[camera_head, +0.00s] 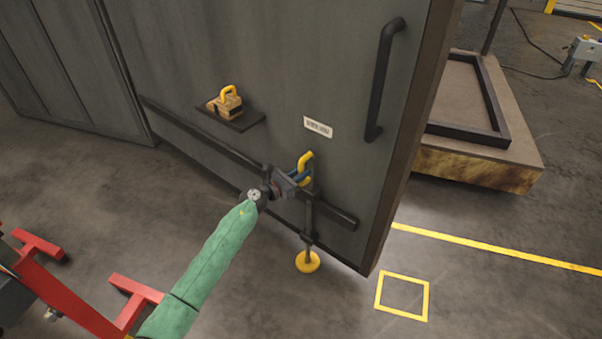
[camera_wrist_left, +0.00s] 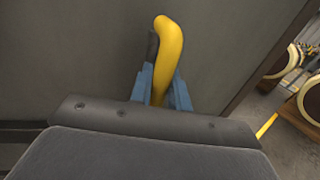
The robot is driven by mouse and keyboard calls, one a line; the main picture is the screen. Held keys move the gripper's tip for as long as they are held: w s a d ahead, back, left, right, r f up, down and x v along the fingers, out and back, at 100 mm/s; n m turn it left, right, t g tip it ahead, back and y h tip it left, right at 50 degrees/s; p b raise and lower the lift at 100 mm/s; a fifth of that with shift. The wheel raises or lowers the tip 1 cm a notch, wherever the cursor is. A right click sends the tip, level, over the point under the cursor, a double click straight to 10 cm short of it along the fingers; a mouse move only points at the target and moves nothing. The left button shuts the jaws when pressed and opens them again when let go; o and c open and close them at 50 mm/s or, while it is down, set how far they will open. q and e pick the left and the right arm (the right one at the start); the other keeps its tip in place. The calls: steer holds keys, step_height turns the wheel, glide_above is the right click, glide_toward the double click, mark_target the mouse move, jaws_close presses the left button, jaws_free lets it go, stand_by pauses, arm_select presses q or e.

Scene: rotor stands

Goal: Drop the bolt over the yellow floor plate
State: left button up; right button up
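The drop bolt is a dark upright rod (camera_head: 309,217) on the lower part of the grey door (camera_head: 240,60), with a yellow bent handle (camera_head: 306,160) at its top. The handle also shows in the left wrist view (camera_wrist_left: 168,50). The round yellow floor plate (camera_head: 307,262) lies under the rod's lower end; I cannot tell if they touch. My left gripper (camera_head: 299,178) is at the handle. In the left wrist view its blue fingers (camera_wrist_left: 163,92) lie close on both sides of the handle and look shut on it. My right gripper is not in view.
A black pull bar (camera_head: 383,80) is at the door's right. A yellow square outline (camera_head: 403,314) marks clear floor. A low platform (camera_head: 525,160) stands behind right, a red frame (camera_head: 70,298) lower left.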

arm_select(q)
steer(key=o, duration=0.3)
steer(key=shift+o, duration=0.2)
steer(key=shift+a, duration=0.1)
steer(key=v, duration=0.7)
steer(key=shift+s+a+b, duration=0.2)
steer(key=shift+s+b, duration=0.05)
steer(key=shift+b, duration=0.15)
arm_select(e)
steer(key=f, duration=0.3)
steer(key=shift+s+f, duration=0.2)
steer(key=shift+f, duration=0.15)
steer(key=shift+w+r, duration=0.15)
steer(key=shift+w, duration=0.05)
